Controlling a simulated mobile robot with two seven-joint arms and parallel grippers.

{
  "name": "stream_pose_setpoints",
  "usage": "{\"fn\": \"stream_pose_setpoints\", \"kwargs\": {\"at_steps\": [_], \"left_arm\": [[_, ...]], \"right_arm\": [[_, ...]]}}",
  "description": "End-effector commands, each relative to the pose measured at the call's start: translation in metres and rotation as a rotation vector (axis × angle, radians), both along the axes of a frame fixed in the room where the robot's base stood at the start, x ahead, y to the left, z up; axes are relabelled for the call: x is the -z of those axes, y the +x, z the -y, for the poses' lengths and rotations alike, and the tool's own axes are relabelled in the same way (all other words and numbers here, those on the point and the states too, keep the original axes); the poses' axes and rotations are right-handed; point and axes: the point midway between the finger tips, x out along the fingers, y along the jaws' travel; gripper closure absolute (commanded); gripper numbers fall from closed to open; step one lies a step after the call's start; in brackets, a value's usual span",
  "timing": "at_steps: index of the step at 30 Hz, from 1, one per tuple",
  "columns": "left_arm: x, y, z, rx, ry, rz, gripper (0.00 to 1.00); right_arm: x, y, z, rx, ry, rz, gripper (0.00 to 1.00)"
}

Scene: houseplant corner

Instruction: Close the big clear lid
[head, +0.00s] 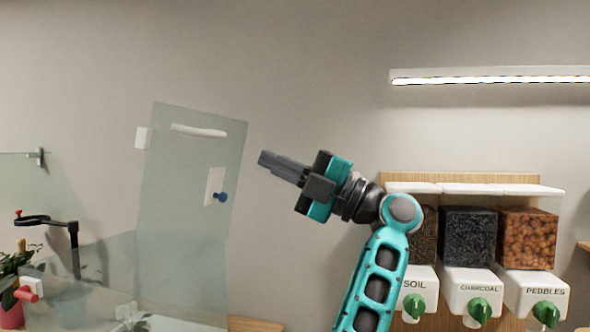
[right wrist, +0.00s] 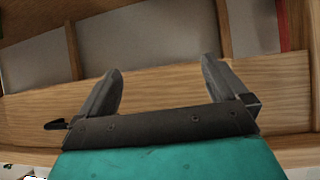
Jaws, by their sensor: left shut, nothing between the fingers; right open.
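The big clear lid (head: 190,255) stands raised and slightly tilted at the left of the head view. It has a white handle bar (head: 199,131) near its top and a white plate with a blue knob (head: 221,197) at its right side. Its lower end meets a clear-walled case (head: 100,262). My left gripper (head: 268,160) is shut and empty, to the right of the lid's upper part, with its fingers pointing left at it; a gap shows between them in the picture. My right gripper (right wrist: 160,95) is open and empty in the right wrist view, facing a wooden surface; it is not in the head view.
Dispensers marked soil, charcoal (head: 468,238) and pebbles (head: 527,239), with green knobs, stand at the right. Wooden slats (right wrist: 210,95) lie close to my right gripper.

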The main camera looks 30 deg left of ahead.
Motion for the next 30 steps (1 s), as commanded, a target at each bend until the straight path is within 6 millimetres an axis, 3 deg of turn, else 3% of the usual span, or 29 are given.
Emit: {"fn": "stream_pose_setpoints", "kwargs": {"at_steps": [6,12,30], "left_arm": [[-0.020,-0.013,-0.042,-0.003,0.002,0.003,1.00],[-0.030,-0.020,-0.066,-0.002,0.002,0.000,1.00],[-0.034,-0.022,-0.075,0.001,0.001,-0.002,1.00]], "right_arm": [[-0.002,0.000,0.001,0.000,-0.004,0.000,0.00],[-0.001,-0.001,0.003,0.003,-0.008,-0.002,0.00],[-0.004,0.001,0.005,0.007,-0.008,0.006,0.00]]}}
